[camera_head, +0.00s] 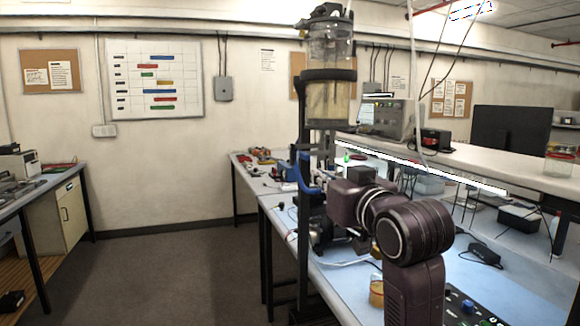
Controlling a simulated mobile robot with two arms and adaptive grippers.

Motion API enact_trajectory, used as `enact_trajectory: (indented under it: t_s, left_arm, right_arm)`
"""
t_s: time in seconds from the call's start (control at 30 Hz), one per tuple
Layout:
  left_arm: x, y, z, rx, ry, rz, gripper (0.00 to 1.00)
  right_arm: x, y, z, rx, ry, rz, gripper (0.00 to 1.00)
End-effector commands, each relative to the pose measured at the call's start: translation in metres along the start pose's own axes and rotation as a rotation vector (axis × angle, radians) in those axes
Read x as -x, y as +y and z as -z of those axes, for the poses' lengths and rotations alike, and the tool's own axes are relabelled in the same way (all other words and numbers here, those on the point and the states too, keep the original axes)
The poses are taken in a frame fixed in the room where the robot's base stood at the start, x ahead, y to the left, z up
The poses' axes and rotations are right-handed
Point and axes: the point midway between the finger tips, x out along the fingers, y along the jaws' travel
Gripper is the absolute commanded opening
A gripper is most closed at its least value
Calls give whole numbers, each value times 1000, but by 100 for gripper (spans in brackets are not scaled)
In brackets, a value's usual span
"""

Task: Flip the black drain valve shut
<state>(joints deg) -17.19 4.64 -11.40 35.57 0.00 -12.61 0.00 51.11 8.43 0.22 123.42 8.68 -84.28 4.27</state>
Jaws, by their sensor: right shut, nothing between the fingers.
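The sealed cylinder (328,100) is clear, with a black cap on top and tan contents in its lower part. It stands upright in a black holder (328,74) on a dark upright post (303,225). My right arm reaches in from the lower right, and my right gripper (322,163) is just below the cylinder, close to the post. Its fingers are small and partly lost against the clutter, and they are shut with nothing between them. The black drain valve cannot be made out clearly under the cylinder, so its position cannot be told. My left gripper is out of view.
A blue-topped bench (340,281) runs under my right arm, holding an amber jar (376,292) and a black device (484,254). A raised shelf (500,174) carries an instrument (386,117) and a dark monitor (511,128). The floor (170,275) at left is clear.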

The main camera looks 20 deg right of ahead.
Motion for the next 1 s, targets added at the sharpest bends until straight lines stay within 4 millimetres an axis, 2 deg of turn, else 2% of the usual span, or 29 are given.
enact_trajectory:
  t_s: [0.33, 0.47, 0.57, 1.0]
  left_arm:
    - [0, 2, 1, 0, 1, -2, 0]
    - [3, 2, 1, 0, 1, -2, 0]
    - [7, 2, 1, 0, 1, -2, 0]
    - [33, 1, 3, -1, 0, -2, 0]
  right_arm:
    - [1, 0, 2, 0, 3, 0, 0]
    - [-7, 0, 2, -1, 0, 1, 0]
    - [-21, 0, 2, -2, -2, 1, 0]
    - [-105, 0, 4, 0, -1, 1, 0]
